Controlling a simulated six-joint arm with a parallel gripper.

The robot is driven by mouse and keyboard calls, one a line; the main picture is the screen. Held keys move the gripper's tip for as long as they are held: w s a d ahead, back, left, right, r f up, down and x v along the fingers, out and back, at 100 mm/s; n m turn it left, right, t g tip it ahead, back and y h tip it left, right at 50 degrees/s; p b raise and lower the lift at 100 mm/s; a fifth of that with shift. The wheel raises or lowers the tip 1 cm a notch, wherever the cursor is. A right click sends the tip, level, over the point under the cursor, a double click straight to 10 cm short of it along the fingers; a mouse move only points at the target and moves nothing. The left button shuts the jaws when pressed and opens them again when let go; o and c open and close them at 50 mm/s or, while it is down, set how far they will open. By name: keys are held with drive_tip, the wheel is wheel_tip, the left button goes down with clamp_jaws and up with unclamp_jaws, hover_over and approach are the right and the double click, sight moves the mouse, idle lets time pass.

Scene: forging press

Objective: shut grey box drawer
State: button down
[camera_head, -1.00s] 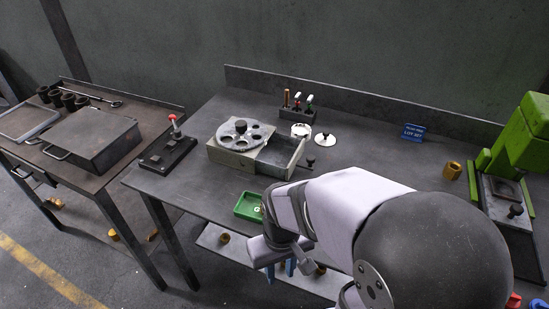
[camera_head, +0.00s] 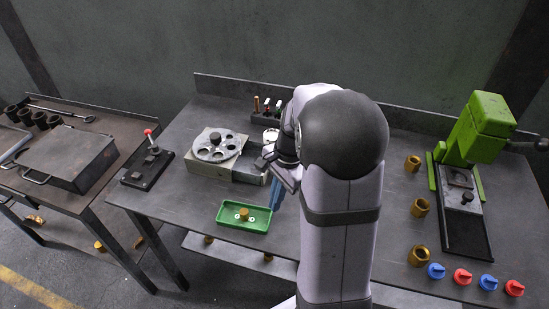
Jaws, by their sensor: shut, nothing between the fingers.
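The grey box (camera_head: 207,168) stands on the bench left of my arm, with a round holed disc (camera_head: 215,148) and its dark knob on top. Its drawer (camera_head: 248,172) faces right and shows as a short stretch past the box body. The drawer's right end and knob are hidden behind my arm, so how far it is out cannot be told exactly. My gripper (camera_head: 277,195) is at the right end of the drawer, with blue fingers pointing down. It is shut and empty. Contact with the drawer cannot be made out.
A green tray (camera_head: 228,222) with a brass piece lies in front of the box. A lever unit (camera_head: 147,165) is to the left. A tool holder (camera_head: 270,112) is behind. A green press (camera_head: 480,135), brass nuts and coloured knobs are at the right.

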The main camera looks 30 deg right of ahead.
drive_tip(key=w+d+r+m+t+y+p, duration=0.1)
drive_tip(key=w+d+r+m+t, duration=0.1)
drive_tip(key=w+d+r+m, duration=0.25)
drive_tip(key=w+d+r+m+t+p, duration=0.1)
drive_tip(key=w+d+r+m, duration=0.15)
drive_tip(key=d+m, duration=0.45)
drive_tip(key=shift+n, duration=0.45)
drive_tip(key=p+x, duration=0.1)
drive_tip(key=x, duration=0.2)
drive_tip(key=p+x, duration=0.1)
drive_tip(key=x, duration=0.3)
drive_tip(key=p+x, duration=0.1)
drive_tip(key=x, duration=0.2)
drive_tip(key=shift+w+d+f, duration=0.1)
drive_tip(key=shift+d+f, duration=0.15)
drive_tip(key=shift+d, duration=0.1)
drive_tip(key=shift+w+a+f+p, duration=0.1)
drive_tip(key=shift+w+a+p, duration=0.7)
drive_tip(key=shift+w+a, duration=0.25)
drive_tip(key=shift+w+a+f, duration=0.1)
drive_tip(key=shift+w+a, duration=0.25)
drive_tip(key=shift+w, duration=0.1)
